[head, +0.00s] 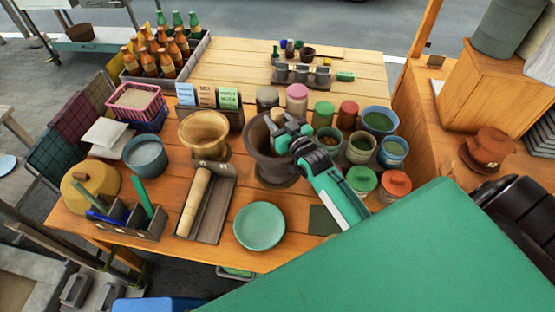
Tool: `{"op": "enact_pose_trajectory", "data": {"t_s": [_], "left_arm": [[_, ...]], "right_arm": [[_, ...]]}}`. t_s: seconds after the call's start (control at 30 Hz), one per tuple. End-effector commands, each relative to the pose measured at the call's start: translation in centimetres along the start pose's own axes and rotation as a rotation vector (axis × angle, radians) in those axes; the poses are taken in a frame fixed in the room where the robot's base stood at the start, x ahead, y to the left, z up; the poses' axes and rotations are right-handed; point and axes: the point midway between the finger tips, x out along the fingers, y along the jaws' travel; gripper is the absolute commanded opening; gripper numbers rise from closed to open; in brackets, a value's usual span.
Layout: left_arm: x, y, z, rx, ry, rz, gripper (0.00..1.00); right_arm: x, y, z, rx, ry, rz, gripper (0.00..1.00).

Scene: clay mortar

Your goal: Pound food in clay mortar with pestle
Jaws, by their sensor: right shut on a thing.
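A dark brown clay mortar (262,160) stands upright near the middle of the wooden table. My right gripper (279,132) is over its mouth, reaching in from the lower right. It is shut on what looks like a pestle (278,117), of which only a brownish end shows between the fingers. The gripper and wrist hide most of the mortar's inside, so I cannot see any food or whether the pestle touches the bottom. A lighter wooden mortar (204,133) stands to the left. My left gripper is out of view.
A teal plate (259,226) lies in front of the mortar. Several jars and bowls, such as a blue bowl (379,121), crowd its right side. Labelled cards (206,96) stand behind. A crate of bottles (166,62) is at the back left. A utensil box (128,219) is at front left.

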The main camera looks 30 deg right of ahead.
Motion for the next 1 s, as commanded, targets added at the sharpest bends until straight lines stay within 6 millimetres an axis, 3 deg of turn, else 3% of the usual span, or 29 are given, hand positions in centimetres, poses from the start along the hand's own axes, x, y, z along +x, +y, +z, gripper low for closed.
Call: {"op": "enact_pose_trajectory", "data": {"t_s": [0.47,0.8,1.0], "left_arm": [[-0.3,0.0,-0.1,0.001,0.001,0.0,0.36],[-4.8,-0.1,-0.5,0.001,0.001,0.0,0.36],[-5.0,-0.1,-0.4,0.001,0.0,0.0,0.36]], "right_arm": [[0.0,0.0,-0.1,0.0,-0.005,0.0,0.0],[0.1,0.0,-5.1,-0.001,-0.003,0.001,0.0],[0.1,0.0,-5.4,-0.001,-0.004,0.001,0.0]]}}
